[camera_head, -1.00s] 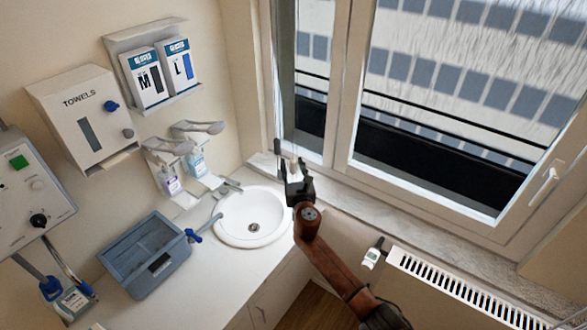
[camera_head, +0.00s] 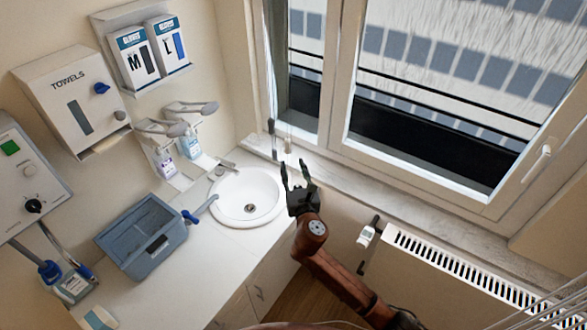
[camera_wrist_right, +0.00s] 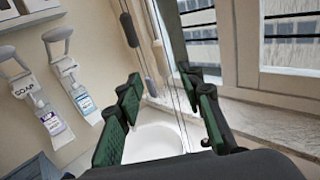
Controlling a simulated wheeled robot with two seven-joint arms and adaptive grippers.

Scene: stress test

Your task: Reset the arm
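My right gripper (camera_head: 294,166) is open and empty at the right edge of the sink, in front of the window sill, with its fingers pointing toward the window. In the right wrist view its two dark green fingers (camera_wrist_right: 165,88) stand wide apart with nothing gripped. Beyond them two blind cords hang by the window, with a dark pull weight (camera_head: 271,126) and a pale pull weight (camera_head: 288,145). The gripper is below the pale weight and looks apart from it. My left arm and gripper are not in view.
A round white sink (camera_head: 247,194) is set in the white counter (camera_head: 190,262). A blue-grey tub (camera_head: 143,236) stands left of it. Soap dispensers (camera_head: 185,150) and a towel box (camera_head: 72,103) are on the wall. A radiator (camera_head: 455,275) runs under the sill at right.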

